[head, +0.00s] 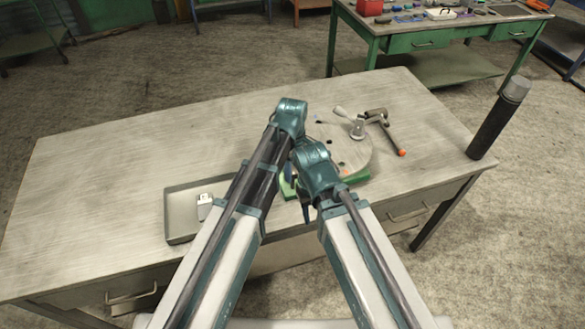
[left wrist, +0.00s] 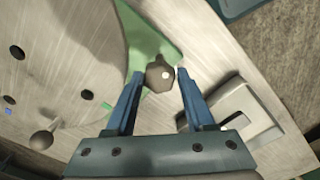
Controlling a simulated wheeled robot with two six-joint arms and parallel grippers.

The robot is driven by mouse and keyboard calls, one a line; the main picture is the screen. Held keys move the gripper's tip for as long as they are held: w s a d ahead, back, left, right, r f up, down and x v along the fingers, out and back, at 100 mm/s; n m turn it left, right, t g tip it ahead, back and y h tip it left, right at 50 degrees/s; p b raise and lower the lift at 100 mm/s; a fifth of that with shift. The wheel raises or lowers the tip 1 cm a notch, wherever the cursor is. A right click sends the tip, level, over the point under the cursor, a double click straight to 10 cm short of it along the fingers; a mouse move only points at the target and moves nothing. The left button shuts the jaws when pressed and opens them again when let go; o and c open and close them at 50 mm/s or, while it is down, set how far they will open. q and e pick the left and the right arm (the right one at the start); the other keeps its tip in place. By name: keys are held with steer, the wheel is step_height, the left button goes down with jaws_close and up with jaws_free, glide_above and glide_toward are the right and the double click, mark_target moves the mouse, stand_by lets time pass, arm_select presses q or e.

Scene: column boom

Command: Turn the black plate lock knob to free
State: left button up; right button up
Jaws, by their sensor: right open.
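A dark knob (left wrist: 158,76) with a pale dot stands on the green base (left wrist: 150,35) beside the round plate (left wrist: 60,60) in the left wrist view. My left gripper (left wrist: 161,73) is open with a fingertip on each side of the knob, and narrow gaps show beside it. In the head view the arms hide the knob and most of the left gripper. The round plate (head: 350,150) lies on the table there. My right gripper (head: 304,208) shows only in part, low at the table's near side, its jaws open.
A grey tray (head: 178,212) holding a small pale block (head: 204,206) lies left of the plate. A black cylinder (head: 490,125) stands at the right corner.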

arm_select(q)
steer(key=o, duration=0.3)
steer(key=shift+r, duration=0.1)
step_height(320, 180, up, 14)
steer(key=p, duration=1.3)
steer(key=shift+f+p, duration=0.2)
steer(key=shift+p, duration=0.2)
steer(key=s+a+m, duration=0.5)
steer(key=a+m, duration=0.1)
steer(key=a, duration=0.2)
steer(key=s+a+m, duration=0.5)
steer(key=a+m, duration=0.2)
steer(key=a, duration=0.2)
steer(key=s+d+f+m+y+b, duration=0.1)
steer(key=s+d+f+m+b, duration=0.2)
steer(key=d+f+b, duration=0.8)
steer(key=s, duration=0.2)
steer(key=shift+s+d+f+m+b, duration=0.2)
steer(key=shift+s+f+m+b, duration=0.1)
steer(key=shift+s+b, duration=0.1)
